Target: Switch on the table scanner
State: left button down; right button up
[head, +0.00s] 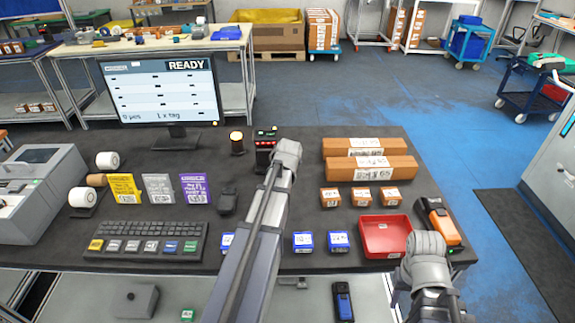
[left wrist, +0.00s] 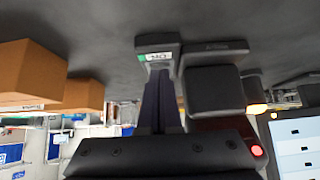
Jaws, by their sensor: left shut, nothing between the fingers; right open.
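The table scanner (head: 265,139) is a small black upright device with red lights and a green mark, at the back middle of the dark table. Its black body (left wrist: 214,92) also shows in the left wrist view, which looks upside down, next to a green-and-white label (left wrist: 156,57). My left gripper (head: 287,152) is at the scanner's right side in the head view and partly covers it. Its narrow fingers (left wrist: 158,85) are shut and empty, with the tips close to the label; contact cannot be told. My right gripper (head: 424,248) is open beside the red tray.
A red tray (head: 386,254) and an orange handheld scanner (head: 440,221) are at the right front. Brown boxes (head: 372,168) lie to the right. A keyboard (head: 146,241) is at the left front.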

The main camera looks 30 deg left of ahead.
pick_arm(q)
jog(key=shift+r+p, duration=0.8)
jog(key=shift+p, duration=0.05)
jog(key=shift+r, duration=0.15)
jog(key=shift+r+p, duration=0.5)
jog(key=shift+p, duration=0.1)
jog(key=r+p, duration=0.3)
jog(key=shift+s+d, duration=0.1)
jog(key=shift+s, duration=0.1)
jog(key=s+d+f+p+v, duration=0.1)
jog(key=p+v, duration=0.4)
jog(key=v, duration=0.4)
jog(key=shift+s+p, duration=0.3)
jog(key=shift+p, duration=0.05)
